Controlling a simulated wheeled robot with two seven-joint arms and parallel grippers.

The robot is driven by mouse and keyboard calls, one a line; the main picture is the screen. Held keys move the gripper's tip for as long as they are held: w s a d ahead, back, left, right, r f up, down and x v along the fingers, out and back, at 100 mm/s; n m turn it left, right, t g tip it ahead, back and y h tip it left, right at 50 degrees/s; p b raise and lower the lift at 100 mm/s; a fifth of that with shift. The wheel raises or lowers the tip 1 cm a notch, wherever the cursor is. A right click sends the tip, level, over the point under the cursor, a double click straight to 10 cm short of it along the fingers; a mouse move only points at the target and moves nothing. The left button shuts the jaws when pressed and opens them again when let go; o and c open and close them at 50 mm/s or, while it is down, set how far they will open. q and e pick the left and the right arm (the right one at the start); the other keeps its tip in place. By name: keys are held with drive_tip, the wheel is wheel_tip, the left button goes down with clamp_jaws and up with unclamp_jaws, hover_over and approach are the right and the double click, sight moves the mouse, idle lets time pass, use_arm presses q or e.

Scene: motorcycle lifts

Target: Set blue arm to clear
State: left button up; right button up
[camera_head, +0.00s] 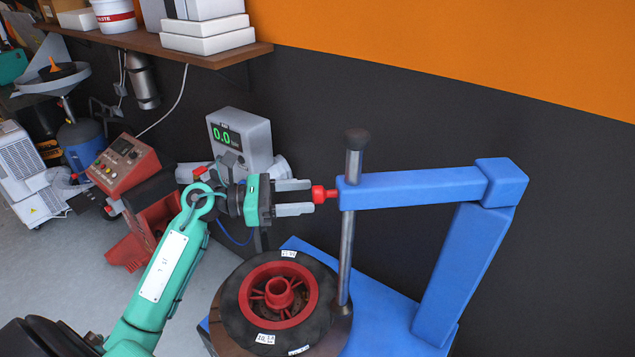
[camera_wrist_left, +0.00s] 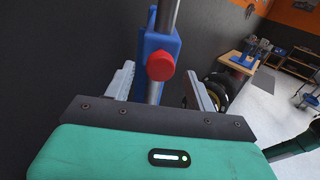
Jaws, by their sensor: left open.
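The blue arm (camera_head: 415,187) reaches left from its upright post over the tyre machine and ends at a vertical steel rod (camera_head: 346,245). A red knob (camera_head: 322,194) sticks out of the arm's left end. In the left wrist view the red knob (camera_wrist_left: 160,65) sits between the spread fingers, with the blue arm end (camera_wrist_left: 150,45) behind it. My left gripper (camera_head: 312,197) is open at the knob, its fingers pointing right, one on each side. I cannot tell whether they touch it. My right gripper is not in view.
A tyre with a red rim (camera_head: 320,301) lies under the rod on the blue machine base (camera_head: 385,325). A grey balancer with a green display (camera_head: 240,140) stands behind my gripper. A shelf with boxes (camera_head: 165,42) hangs above left. A red control machine (camera_head: 125,165) stands left.

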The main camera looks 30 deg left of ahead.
sight(318, 196)
use_arm(q)
drive_tip(key=shift+p+x, duration=0.75)
drive_tip(key=shift+x, duration=1.25)
drive_tip(key=shift+c, duration=0.3)
clamp_jaws()
drive_tip(key=shift+f, duration=0.1)
